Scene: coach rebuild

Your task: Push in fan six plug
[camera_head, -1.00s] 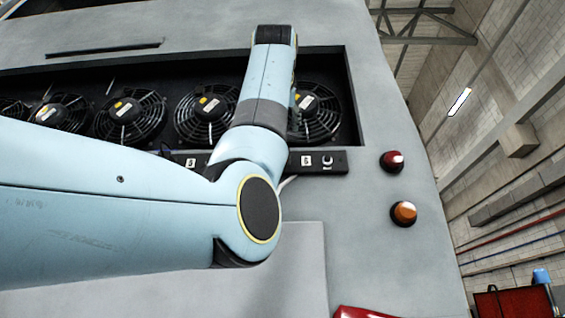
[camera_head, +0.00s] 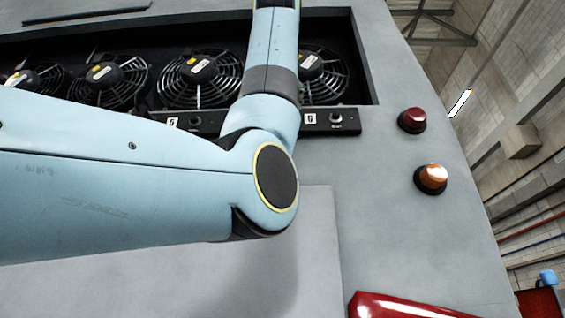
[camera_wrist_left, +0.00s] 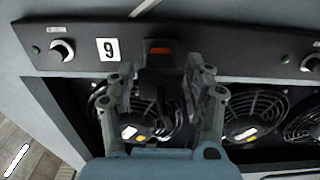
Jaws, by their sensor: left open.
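The fan six label, a white square marked 6 (camera_head: 310,118), is on the black control strip right of my left arm in the head view. In the left wrist view that label (camera_wrist_left: 108,49) shows upside down, as a 9. Beside it is an orange-red part (camera_wrist_left: 159,47) on the strip. A black plug-like piece with a cable (camera_wrist_left: 158,82) hangs at it, between my fingers; I cannot tell how deep it sits. My left gripper (camera_wrist_left: 160,72) is open, its fingers either side of the piece. In the head view my arm hides it. My right gripper is not in view.
Several fans (camera_head: 200,78) sit in a recess above the strip. Knobs (camera_wrist_left: 62,51) are on the strip. A red lamp (camera_head: 412,120) and an orange lamp (camera_head: 431,178) stick out of the grey panel at right. A red part (camera_head: 405,308) is at the bottom.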

